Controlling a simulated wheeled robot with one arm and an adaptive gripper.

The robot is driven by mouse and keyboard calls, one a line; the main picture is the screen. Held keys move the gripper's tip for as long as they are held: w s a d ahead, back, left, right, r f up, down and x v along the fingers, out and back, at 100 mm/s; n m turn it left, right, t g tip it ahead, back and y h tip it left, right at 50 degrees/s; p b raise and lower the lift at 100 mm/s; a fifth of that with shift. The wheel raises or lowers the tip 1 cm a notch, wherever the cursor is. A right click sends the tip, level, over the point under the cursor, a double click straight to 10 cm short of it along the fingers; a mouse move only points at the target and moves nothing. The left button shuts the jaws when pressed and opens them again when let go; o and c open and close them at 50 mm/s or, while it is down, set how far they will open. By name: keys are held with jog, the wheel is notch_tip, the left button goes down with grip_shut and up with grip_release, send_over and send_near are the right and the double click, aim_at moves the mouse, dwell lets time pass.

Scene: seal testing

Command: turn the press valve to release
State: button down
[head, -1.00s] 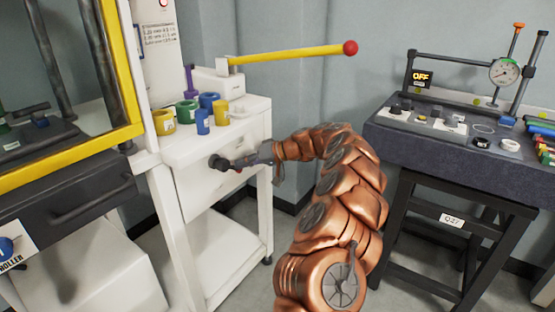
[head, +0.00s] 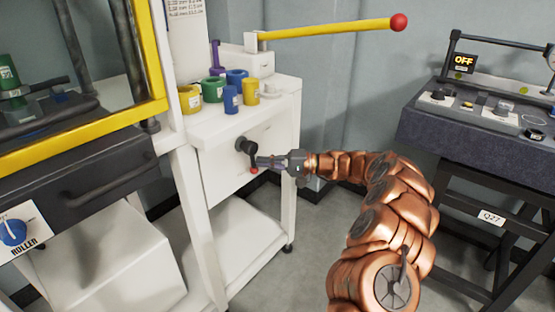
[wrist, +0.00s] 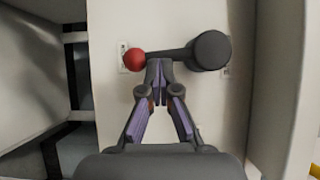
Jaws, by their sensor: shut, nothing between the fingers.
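The press valve is a dark round hub (head: 246,145) with a short lever ending in a red ball (head: 254,169), on the front of the white press stand. In the head view the lever points down. In the wrist view the hub (wrist: 210,50) is at the right, the red ball (wrist: 134,60) at the left, and the dark lever bar (wrist: 175,54) runs between them. My gripper (wrist: 158,68) is shut and empty. Its fingertips are at the lever, close to the red ball; I cannot tell if they touch it. My gripper also shows in the head view (head: 262,161).
A yellow press handle (head: 330,31) with a red knob reaches out above. Several coloured cups (head: 213,90) stand on the press's white top (head: 275,95). A dark bench (head: 470,140) with a display reading OFF is at the right. Open floor lies between.

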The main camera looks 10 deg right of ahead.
jog(key=shift+s+f+m, duration=0.1)
jog(key=shift+m, duration=0.2)
dwell(0.5)
jog(key=v, duration=1)
jog(key=shift+b, duration=0.3)
